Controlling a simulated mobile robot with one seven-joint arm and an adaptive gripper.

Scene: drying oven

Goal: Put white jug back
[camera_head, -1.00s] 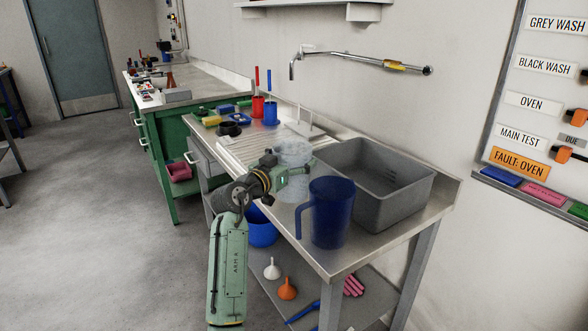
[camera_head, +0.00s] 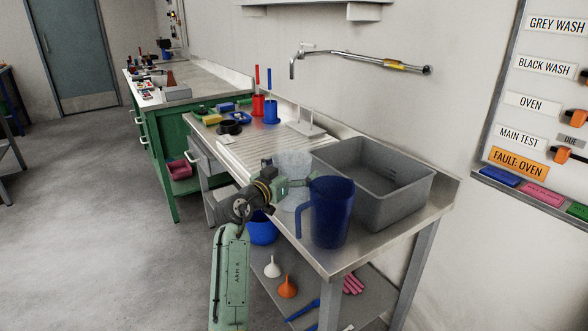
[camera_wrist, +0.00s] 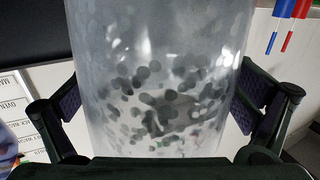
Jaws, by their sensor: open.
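The white jug (camera_head: 293,168) is pale and translucent. It stands upright at the bench's front edge, just left of the blue jug (camera_head: 332,212), which partly hides its lower part. My gripper (camera_wrist: 160,105) is open, with one finger on each side of the white jug. In the wrist view the white jug (camera_wrist: 160,60) fills the middle, spotted with dark blotches, and small gaps show between it and the finger pads. Its base is hidden in the wrist view, and its contact with the bench is hard to see.
A grey basin (camera_head: 372,185) stands right behind both jugs. A ribbed draining area (camera_head: 255,150) lies to the left and looks clear. A red cup (camera_head: 257,106), a blue cup (camera_head: 271,112) and a small stand (camera_head: 307,127) are farther back. A metal tap arm (camera_head: 360,61) hangs above.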

